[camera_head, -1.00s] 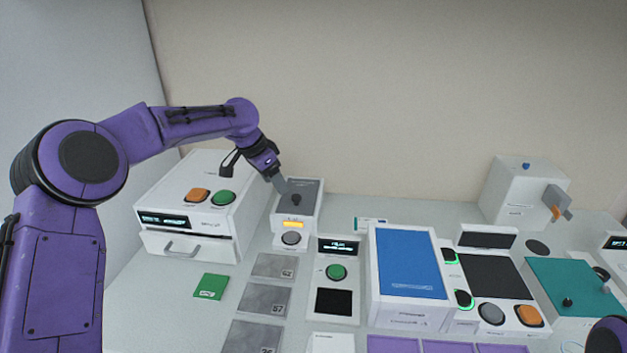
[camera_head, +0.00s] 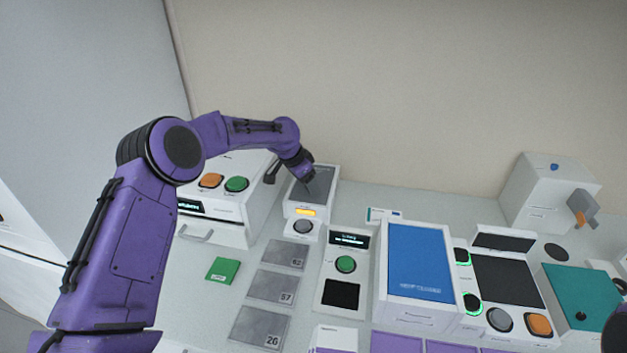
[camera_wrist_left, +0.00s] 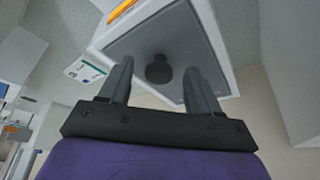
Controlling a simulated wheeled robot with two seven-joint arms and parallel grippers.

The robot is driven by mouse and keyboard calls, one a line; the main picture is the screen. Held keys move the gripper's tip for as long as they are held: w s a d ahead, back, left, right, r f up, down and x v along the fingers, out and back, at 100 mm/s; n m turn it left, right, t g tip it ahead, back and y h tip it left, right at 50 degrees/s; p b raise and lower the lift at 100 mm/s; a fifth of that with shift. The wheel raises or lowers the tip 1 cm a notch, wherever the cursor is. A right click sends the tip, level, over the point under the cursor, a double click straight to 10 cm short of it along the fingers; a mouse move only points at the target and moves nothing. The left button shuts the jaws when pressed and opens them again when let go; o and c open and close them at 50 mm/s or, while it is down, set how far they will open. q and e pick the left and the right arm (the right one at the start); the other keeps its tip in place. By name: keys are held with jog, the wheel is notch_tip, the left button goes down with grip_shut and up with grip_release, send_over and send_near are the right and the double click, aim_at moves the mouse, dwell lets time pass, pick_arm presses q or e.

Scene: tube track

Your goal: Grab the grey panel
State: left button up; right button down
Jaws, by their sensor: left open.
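The grey panel (camera_head: 325,177) is the flat top of a small white box, at the upper middle of the head view. It also fills the upper middle of the left wrist view (camera_wrist_left: 187,38). A round black knob (camera_wrist_left: 158,70) stands on it. My left gripper (camera_head: 308,190) is over the panel and hides the knob in the head view. In the left wrist view its two fingers (camera_wrist_left: 160,88) are apart, one on each side of the knob, with gaps visible. The knob is not gripped. My right gripper is out of view.
A white machine with orange and green buttons (camera_head: 237,184) stands close left of the box. Grey numbered tiles (camera_head: 273,287) and a green card (camera_head: 223,270) lie in front. A blue-topped box (camera_head: 420,262) stands to the right. A beige wall is behind.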

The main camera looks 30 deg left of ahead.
pick_arm(q)
jog(key=shift+c, duration=0.4)
grip_shut()
jog(key=shift+r, duration=0.1)
